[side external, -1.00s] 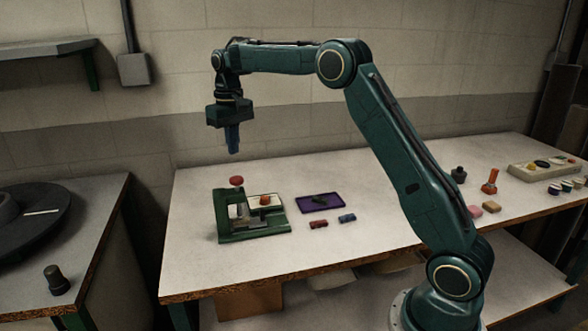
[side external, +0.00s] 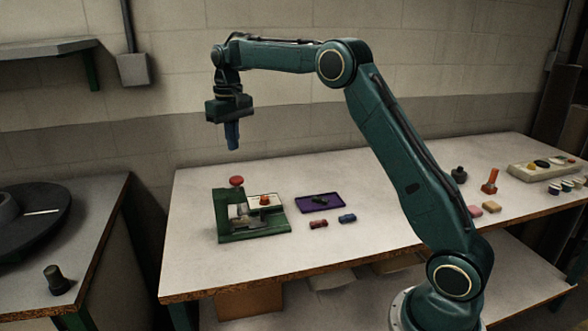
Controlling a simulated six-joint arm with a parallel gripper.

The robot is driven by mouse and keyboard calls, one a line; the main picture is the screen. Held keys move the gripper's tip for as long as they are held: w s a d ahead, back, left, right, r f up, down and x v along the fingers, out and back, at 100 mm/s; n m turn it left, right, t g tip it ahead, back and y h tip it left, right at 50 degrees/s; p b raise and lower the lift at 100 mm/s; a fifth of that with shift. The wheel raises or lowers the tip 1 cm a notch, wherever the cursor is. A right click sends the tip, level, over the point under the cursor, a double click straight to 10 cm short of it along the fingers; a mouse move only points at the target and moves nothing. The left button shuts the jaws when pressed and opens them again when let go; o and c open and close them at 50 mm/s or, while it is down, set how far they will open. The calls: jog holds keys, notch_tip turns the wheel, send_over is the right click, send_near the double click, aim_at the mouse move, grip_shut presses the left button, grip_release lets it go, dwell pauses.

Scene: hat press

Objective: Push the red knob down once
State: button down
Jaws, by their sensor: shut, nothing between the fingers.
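The red knob (side external: 236,181) sits at the top of the green press (side external: 222,212), which stands at the left end of the white table. The knob is up, above the press frame. My gripper (side external: 232,147) hangs pointing down above the knob, with a clear gap between its blue fingertips and the knob. It is shut and empty. A small orange-red piece (side external: 264,200) sits on a pale plate (side external: 268,205) at the back right of the press.
A purple tray (side external: 335,203) with a dark item lies right of the press. A red block (side external: 318,224) and a blue block (side external: 348,218) lie in front of it. An orange stamp-like piece (side external: 490,182) and other small items stand farther right. The table's front left is clear.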

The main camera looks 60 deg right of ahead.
jog(key=shift+r, duration=0.4)
dwell(0.4)
dwell(0.4)
jog(key=s+a+r+t, duration=0.1)
jog(key=s+a+r, duration=0.2)
jog(key=s, duration=0.3)
jog(key=s+a+r+n+t, duration=0.1)
jog(key=s+a+r, duration=0.15)
jog(key=s, duration=0.25)
jog(key=s+a+r+t, duration=0.1)
jog(key=s+a+r, duration=0.15)
jog(key=s, duration=0.35)
jog(key=s+a+f+n+t, duration=0.1)
jog(key=s+a+f, duration=0.1)
jog(key=s, duration=0.7)
jog(key=s+a+f+n+t, duration=0.1)
jog(key=s+f, duration=0.4)
jog(key=s, duration=0.5)
jog(key=shift+s+a+t, duration=0.3)
jog(key=shift+a, duration=0.2)
